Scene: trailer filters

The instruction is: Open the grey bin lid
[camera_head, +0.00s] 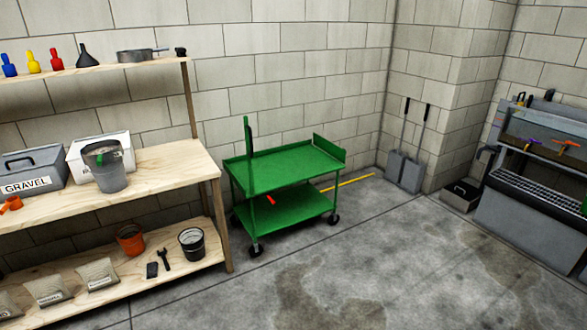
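A grey bin (52,181) with a white GRAVEL label stands on the middle shelf of the wooden rack at the left. Its grey lid (45,157) with a dark handle lies over the top and looks closed. The bin's left side is close to the picture's left edge. Neither of my grippers shows in the head view.
A white box (76,162) and a grey bucket (110,179) stand right of the bin on the wooden shelf (165,165). An orange tool (12,204) lies in front. A green cart (270,172) stands right of the rack. The concrete floor (350,270) is clear.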

